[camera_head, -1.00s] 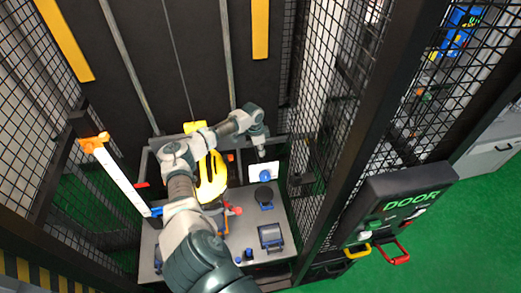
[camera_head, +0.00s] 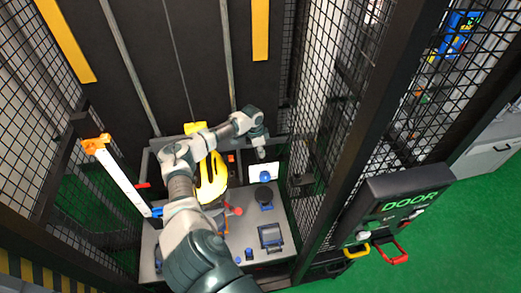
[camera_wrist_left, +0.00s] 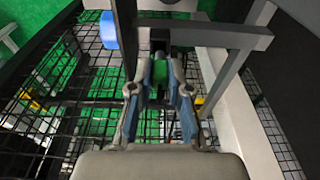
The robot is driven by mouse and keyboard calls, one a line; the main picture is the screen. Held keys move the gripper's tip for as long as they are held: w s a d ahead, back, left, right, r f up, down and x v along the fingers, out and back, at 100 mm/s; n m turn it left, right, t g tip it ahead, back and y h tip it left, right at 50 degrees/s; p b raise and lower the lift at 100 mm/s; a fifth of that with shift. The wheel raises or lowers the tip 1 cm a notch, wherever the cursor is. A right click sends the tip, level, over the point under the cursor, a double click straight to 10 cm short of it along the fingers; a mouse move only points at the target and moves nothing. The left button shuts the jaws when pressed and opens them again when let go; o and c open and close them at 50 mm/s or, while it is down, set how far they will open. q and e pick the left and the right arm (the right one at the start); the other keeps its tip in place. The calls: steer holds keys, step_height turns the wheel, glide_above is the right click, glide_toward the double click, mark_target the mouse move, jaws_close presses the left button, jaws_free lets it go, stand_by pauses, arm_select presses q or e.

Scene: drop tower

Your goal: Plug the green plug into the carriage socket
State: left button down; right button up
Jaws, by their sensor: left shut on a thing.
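My left gripper (camera_head: 261,153) points down at the right of the grey deck, just above a white panel with a blue round part (camera_head: 265,176). In the left wrist view the gripper (camera_wrist_left: 159,88) is shut on the green plug (camera_wrist_left: 160,70), which sits between the two fingertips. A dark grey bar (camera_wrist_left: 205,37) crosses just beyond the plug. I cannot make out the carriage socket for certain, nor whether the plug touches anything. The plug is too small to tell in the head view. My right gripper is not in view.
Mesh walls (camera_head: 325,90) stand close on the right. A DOOR panel (camera_head: 408,203) with coloured handles is outside the mesh.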

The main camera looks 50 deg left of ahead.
arm_select(q)
steer(key=shift+f, duration=0.35)
steer(key=shift+f+b, duration=0.55)
steer(key=shift+f, duration=0.6)
steer(key=shift+a, duration=0.1)
steer(key=shift+f, duration=0.1)
steer(key=c, duration=1)
jaws_free()
steer(key=r, duration=0.4)
steer(key=s+r, duration=0.1)
steer(key=r, duration=0.2)
steer(key=a+r, duration=0.1)
steer(key=r, duration=0.3)
steer(key=shift+s+r, duration=0.3)
